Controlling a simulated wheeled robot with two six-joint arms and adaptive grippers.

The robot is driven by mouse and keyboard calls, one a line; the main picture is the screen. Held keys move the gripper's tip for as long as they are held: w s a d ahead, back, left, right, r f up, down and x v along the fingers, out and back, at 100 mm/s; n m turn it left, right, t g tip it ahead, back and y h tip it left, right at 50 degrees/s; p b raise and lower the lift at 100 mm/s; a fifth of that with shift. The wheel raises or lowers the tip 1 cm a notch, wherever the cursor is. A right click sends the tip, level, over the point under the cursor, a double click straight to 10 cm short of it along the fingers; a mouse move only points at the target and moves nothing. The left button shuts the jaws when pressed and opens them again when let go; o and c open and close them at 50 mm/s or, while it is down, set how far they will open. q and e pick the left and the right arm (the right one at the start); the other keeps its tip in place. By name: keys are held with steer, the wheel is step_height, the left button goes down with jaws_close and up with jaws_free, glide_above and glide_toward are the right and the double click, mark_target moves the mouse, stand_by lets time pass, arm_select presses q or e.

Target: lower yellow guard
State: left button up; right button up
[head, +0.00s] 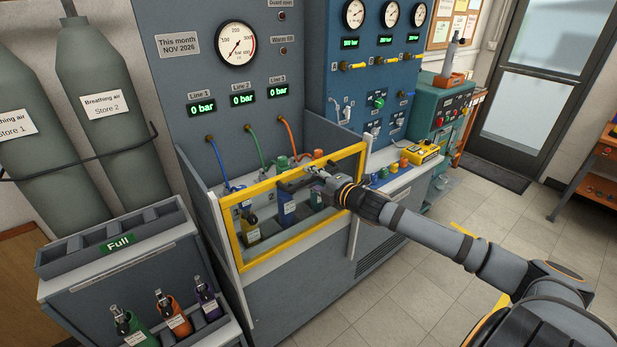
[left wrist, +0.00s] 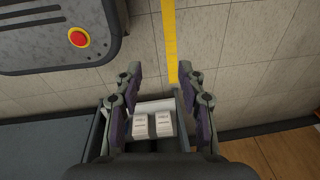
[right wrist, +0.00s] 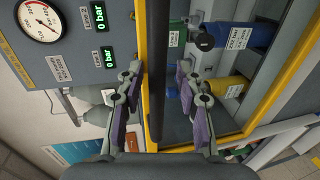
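The yellow guard (head: 305,244) is a yellow frame with a clear pane across the front of the grey test bench. Cylinders show behind it, including a blue one (head: 287,208) and a yellow one (head: 250,232). My right gripper (head: 300,178) is at the guard's upper part. In the right wrist view a dark bar (right wrist: 158,40), apparently the guard's handle, runs between the right fingers (right wrist: 160,70). The fingers stand apart with a gap on each side of the bar. My left gripper (left wrist: 157,72) is open and empty, outside the head view.
Hoses hang above the bench below the "0 bar" displays (head: 243,99). A rack marked "Full" (head: 118,243) stands left, with several small cylinders below it. A yellow device (head: 420,152) sits right of the bench. The floor (head: 410,270) at front right is clear.

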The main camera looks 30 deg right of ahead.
steer(key=shift+s+r, duration=0.35)
steer(key=shift+s, duration=0.2)
steer(key=c, duration=0.4)
arm_select(q)
steer(key=s, duration=0.4)
arm_select(e)
steer(key=shift+w, duration=0.1)
steer(key=shift+c, duration=1.1)
steer(key=shift+f, duration=0.1)
jaws_close()
steer(key=shift+w, duration=0.1)
arm_select(q)
step_height(320, 180, down, 20)
steer(key=w+b, duration=0.2)
steer(key=b, duration=1.8)
arm_select(e)
glide_toward(304, 227)
steer(key=x, duration=0.5)
steer(key=shift+f, duration=0.1)
arm_select(q)
steer(key=w+r+b, duration=0.2)
steer(key=w+b, duration=0.1)
steer(key=w, duration=0.3)
steer(key=w+d+r+b, duration=0.1)
steer(key=w+r+b, duration=0.1)
steer(key=w, duration=0.5)
steer(key=shift+w+b, duration=0.15)
steer(key=shift+b, duration=0.25)
arm_select(e)
step_height(304, 227, down, 7)
